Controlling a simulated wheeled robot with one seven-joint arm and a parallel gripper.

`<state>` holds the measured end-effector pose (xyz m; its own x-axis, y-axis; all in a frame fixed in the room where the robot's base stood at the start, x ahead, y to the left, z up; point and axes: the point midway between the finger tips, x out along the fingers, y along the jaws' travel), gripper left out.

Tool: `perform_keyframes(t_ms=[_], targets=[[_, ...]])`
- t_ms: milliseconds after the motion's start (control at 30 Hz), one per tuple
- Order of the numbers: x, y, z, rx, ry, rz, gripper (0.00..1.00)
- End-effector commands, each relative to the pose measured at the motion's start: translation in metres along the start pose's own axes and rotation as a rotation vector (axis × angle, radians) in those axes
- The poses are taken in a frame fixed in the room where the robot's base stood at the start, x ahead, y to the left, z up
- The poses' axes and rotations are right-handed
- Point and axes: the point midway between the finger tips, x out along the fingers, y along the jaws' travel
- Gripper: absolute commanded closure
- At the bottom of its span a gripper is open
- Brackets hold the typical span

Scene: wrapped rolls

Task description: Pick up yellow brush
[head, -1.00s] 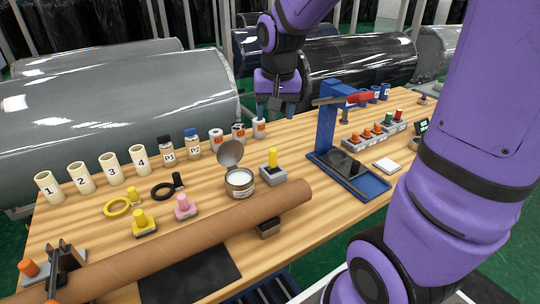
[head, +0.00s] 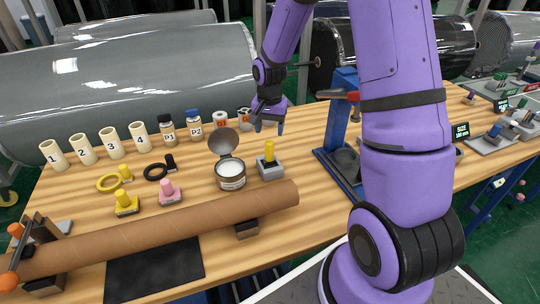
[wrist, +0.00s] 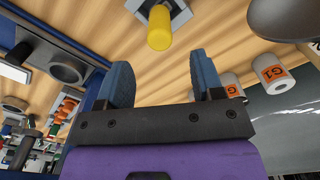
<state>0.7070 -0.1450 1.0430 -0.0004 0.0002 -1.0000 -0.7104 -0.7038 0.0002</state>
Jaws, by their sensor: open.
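The yellow brush (head: 269,147) stands upright in a grey square holder (head: 270,168), just right of the open tin. Only its yellow handle shows, and its lower end is hidden in the holder. In the wrist view the yellow handle (wrist: 159,30) lies ahead of the fingers, in line with the gap between them. My gripper (head: 269,128) is open and empty, above and behind the brush, with its fingers pointing down. In the wrist view the blue fingers of my gripper (wrist: 160,70) are wide apart and do not touch the handle.
The open tin (head: 230,175) with its raised lid (head: 223,142) stands close left of the brush. A long brown roll (head: 150,232) lies in front. White rolls (head: 220,121) stand behind left. A blue stand (head: 342,110) rises to the right, partly behind my arm.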

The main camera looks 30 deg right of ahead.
Motion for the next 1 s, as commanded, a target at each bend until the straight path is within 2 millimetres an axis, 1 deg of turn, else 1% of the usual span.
perform_keyframes(t_ms=[33,100,200,367,433,600,700,800,1000], targets=[[0.009,0.000,0.001,-0.001,-0.003,0.001,0.39],[0.019,0.000,0.001,-0.002,-0.003,0.002,0.39],[0.030,0.000,0.001,-0.001,-0.002,0.001,0.39],[0.038,0.000,0.001,-0.001,-0.001,0.000,0.39],[0.044,0.000,0.002,-0.003,-0.002,0.001,0.39],[0.069,0.000,0.004,-0.003,-0.003,0.002,0.39],[0.080,0.000,0.004,-0.001,-0.002,0.000,0.39],[0.086,0.000,0.004,-0.003,-0.002,-0.001,0.39],[0.087,-0.001,0.003,-0.003,0.000,-0.002,0.39]])
